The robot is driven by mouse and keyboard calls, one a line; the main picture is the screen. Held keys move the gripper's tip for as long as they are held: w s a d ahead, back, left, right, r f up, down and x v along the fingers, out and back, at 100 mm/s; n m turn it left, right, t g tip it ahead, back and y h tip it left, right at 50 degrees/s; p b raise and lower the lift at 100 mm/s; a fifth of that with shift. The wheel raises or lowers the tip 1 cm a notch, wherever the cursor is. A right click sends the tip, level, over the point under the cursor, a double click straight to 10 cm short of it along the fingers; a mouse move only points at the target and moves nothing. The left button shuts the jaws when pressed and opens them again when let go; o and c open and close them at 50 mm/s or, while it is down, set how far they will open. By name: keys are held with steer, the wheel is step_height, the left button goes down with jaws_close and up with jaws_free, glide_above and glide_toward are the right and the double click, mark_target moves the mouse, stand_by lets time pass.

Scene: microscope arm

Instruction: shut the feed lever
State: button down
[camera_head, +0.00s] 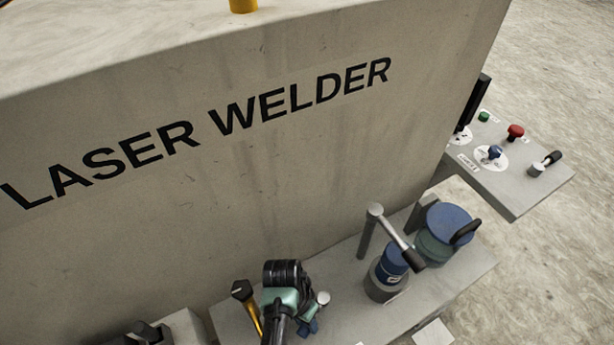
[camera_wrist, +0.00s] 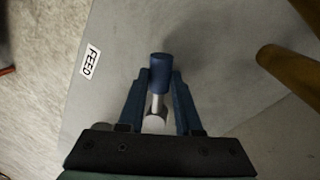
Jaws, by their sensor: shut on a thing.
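The feed lever has a blue grip (camera_wrist: 160,66) on a short silver shaft above a pale round base, beside the "FEED" label (camera_wrist: 90,61) in the wrist view. My gripper (camera_wrist: 161,82) has its two blue fingers on either side of the lever, shut on it near the grip. In the head view my gripper (camera_head: 307,327) is low at the bottom centre, over the grey ledge. There the lever is mostly hidden by my wrist and fingers, and I cannot make out its angle.
A yellow post with a black top (camera_head: 243,291) stands just left of my gripper, and a yellow-brown bar (camera_wrist: 290,68) shows in the wrist view. To the right are a blue canister (camera_head: 391,265) and a silver-armed handle (camera_head: 398,235). The grey laser welder wall (camera_head: 230,190) rises behind.

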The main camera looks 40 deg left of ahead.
steer(key=c, duration=0.6)
jaws_free()
step_height(320, 180, up, 13)
steer(key=a, duration=0.2)
steer(key=shift+s+a+f, duration=0.15)
steer(key=shift+s+a, duration=0.05)
steer(key=shift+a, duration=0.1)
steer(key=shift+w, duration=0.1)
